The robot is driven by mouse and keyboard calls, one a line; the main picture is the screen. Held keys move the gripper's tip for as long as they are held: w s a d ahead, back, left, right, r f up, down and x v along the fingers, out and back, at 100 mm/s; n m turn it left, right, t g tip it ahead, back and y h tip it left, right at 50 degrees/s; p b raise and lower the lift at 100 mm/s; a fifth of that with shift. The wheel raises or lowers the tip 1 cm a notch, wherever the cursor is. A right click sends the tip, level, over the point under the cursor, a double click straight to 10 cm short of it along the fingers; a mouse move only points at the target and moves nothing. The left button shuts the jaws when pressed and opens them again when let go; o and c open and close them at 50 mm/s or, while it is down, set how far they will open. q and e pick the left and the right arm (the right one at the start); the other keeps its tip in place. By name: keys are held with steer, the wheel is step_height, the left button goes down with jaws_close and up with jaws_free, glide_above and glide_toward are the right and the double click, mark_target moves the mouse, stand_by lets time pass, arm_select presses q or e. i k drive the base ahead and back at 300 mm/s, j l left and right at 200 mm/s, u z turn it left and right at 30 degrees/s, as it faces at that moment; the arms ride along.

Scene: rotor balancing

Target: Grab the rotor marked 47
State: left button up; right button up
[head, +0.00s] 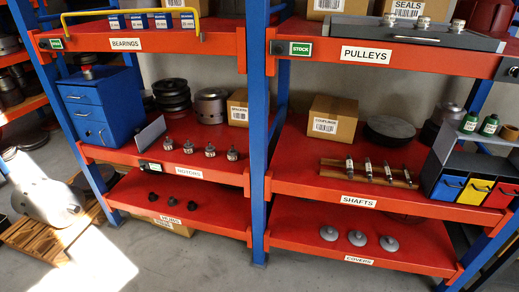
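Several small grey rotors stand in a row on the red middle shelf (130,154) of the left rack, above the label ROTORS (188,172). From left to right they are a first rotor (168,144), a second rotor (188,147), a third rotor (210,151) and a fourth rotor (232,154). Each seems to carry a small pale tag, but the numbers are too small to read, so I cannot tell which is 47. Neither of my grippers is in view.
A grey panel (151,133) and a blue drawer cabinet (101,108) stand left of the rotors. Behind are dark discs (172,95), a metal drum (211,106) and a cardboard box (238,107). A blue post (257,150) rises to the right. Floor in front is clear.

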mark_target(210, 151)
steer(key=i+j+z, duration=0.2)
steer(key=j+z, duration=0.25)
steer(key=i+j+z, duration=0.15)
steer(key=j+z, duration=1.1)
steer(key=j, duration=0.25)
